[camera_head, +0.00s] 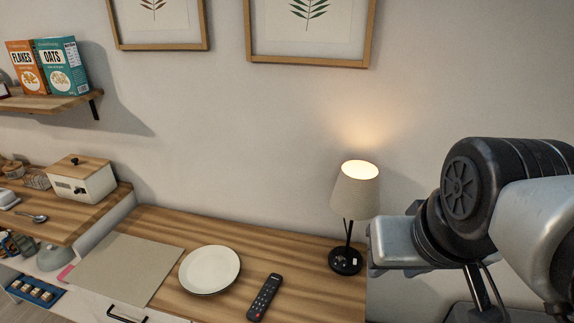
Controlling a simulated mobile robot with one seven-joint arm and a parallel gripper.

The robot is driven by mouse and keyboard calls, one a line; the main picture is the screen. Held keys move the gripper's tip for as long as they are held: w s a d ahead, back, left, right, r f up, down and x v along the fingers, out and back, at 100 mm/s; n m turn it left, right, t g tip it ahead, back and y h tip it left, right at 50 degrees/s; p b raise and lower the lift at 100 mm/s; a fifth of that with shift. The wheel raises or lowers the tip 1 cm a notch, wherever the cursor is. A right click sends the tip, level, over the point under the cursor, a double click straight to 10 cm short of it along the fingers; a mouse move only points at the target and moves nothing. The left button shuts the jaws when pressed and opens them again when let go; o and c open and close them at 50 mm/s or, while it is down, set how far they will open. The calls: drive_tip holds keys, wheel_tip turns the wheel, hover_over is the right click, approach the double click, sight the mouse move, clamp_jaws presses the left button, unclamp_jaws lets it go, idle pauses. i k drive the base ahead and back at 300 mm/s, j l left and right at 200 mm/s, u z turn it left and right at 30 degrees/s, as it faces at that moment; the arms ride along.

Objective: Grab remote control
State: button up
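A black remote control (264,297) lies on the wooden cabinet top (290,253) near its front edge, tilted slightly, with its buttons facing up. A white plate (210,269) is just to its left, with a small gap between them. My arm fills the right side, and what looks like my gripper (397,243) is at its left end, to the right of the lamp. It is up and to the right of the remote, well apart from it. Its fingertips cannot be made out, so its opening is unclear.
A lit table lamp (355,190) stands behind and right of the remote, close to my gripper. A beige mat (122,268) lies left of the plate. A higher wooden counter at left holds a white box (82,180) and a spoon (32,216).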

sight(256, 312)
drive_tip(key=k+j, duration=0.15)
drive_tip(key=j, duration=0.25)
drive_tip(key=k+j+u, duration=0.1)
drive_tip(key=j, duration=0.25)
drive_tip(key=k+j, duration=0.25)
drive_tip(key=k, duration=0.45)
